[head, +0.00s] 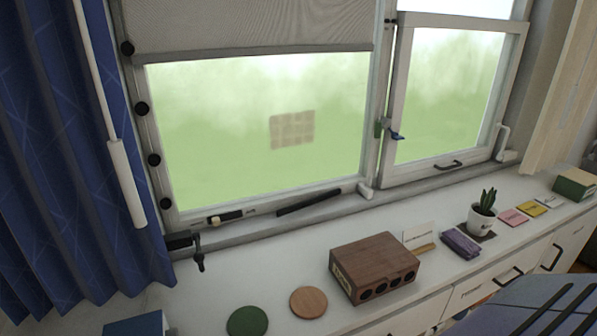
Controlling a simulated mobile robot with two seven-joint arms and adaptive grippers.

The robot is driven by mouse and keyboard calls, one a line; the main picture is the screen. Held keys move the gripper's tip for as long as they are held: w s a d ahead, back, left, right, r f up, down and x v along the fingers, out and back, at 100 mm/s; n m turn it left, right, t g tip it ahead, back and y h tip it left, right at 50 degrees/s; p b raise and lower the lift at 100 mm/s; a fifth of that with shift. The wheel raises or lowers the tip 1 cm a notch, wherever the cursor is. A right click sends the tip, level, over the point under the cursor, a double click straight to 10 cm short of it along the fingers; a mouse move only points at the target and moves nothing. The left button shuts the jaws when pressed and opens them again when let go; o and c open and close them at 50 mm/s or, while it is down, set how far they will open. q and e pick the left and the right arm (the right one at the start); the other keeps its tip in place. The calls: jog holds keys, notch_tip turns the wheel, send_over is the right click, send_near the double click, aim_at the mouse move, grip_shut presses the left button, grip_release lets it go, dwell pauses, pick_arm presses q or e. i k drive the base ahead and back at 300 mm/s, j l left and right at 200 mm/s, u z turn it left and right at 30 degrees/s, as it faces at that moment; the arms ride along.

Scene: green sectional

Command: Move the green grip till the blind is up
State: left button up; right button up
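A grey blind (250,22) covers the top part of the left window pane; its lower edge hangs level, with the glass below uncovered. A small green piece (379,127) sits on the post between the two windows, beside a blue handle (397,135); I cannot tell whether it is the green grip. A white wand (127,183) hangs at the left, by the curtain. Several black knobs (142,108) line the left window frame. Neither of my grippers shows in the head view.
A blue curtain (65,150) hangs at the left. The white sill (230,285) holds a wooden box (372,262), a green disc (247,321), a tan disc (308,302), a purple stack (460,243) and a potted plant (482,215). The right window sash (402,80) stands apart from the left pane.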

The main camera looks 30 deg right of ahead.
aim_at(378, 124)
jog(key=z, duration=1.6)
jog(key=i+l+z, duration=0.1)
jog(key=z, duration=0.2)
